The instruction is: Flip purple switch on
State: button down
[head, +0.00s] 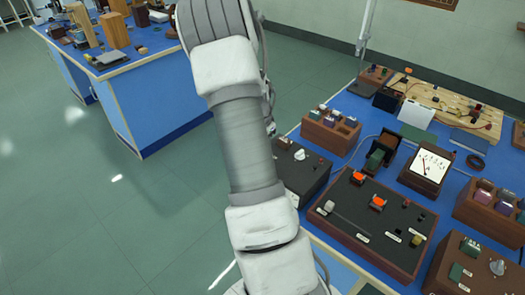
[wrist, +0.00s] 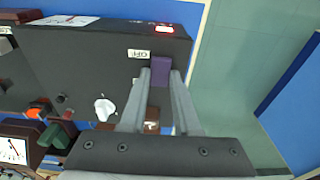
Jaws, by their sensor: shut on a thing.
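The purple switch (wrist: 161,66) is on the top face of a black box (wrist: 85,60) in the wrist view. My gripper (wrist: 160,76) has its two grey fingertips on either side of the switch, shut on it. A white label reading OFF (wrist: 138,53) is left of the switch. In the head view the black box (head: 310,177) stands at the bench's near left edge; my arm hides the switch and gripper there.
A white knob (wrist: 104,108) is on the same face, left of my fingers. A larger black panel (head: 345,222) with orange switches stands to the right in the head view. Wooden tube blocks (head: 330,133) and a meter (head: 428,168) crowd the blue bench. Green floor lies left.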

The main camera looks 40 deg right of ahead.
dwell(0.3)
jog(key=c, duration=0.6)
grip_release()
jog(key=shift+c, duration=0.2)
notch_tip(320, 180, up, 17)
jog(key=a+p, duration=0.1)
jog(key=shift+a+r, duration=0.15)
jog(key=shift+a, duration=0.2)
jog(key=shift+s, duration=0.1)
jog(key=s+a+r+n+t+y, duration=0.15)
jog(key=s+a+r+n, duration=0.35)
jog(key=a, duration=0.7)
jog(key=s+a+r+n+t, duration=0.25)
jog(key=a+r+n, duration=0.3)
jog(key=a, duration=0.65)
jog(key=s+a+f+n+t, duration=0.1)
jog(key=s+a+n, duration=0.5)
jog(key=s+a, duration=0.1)
jog(key=shift+s, duration=0.25)
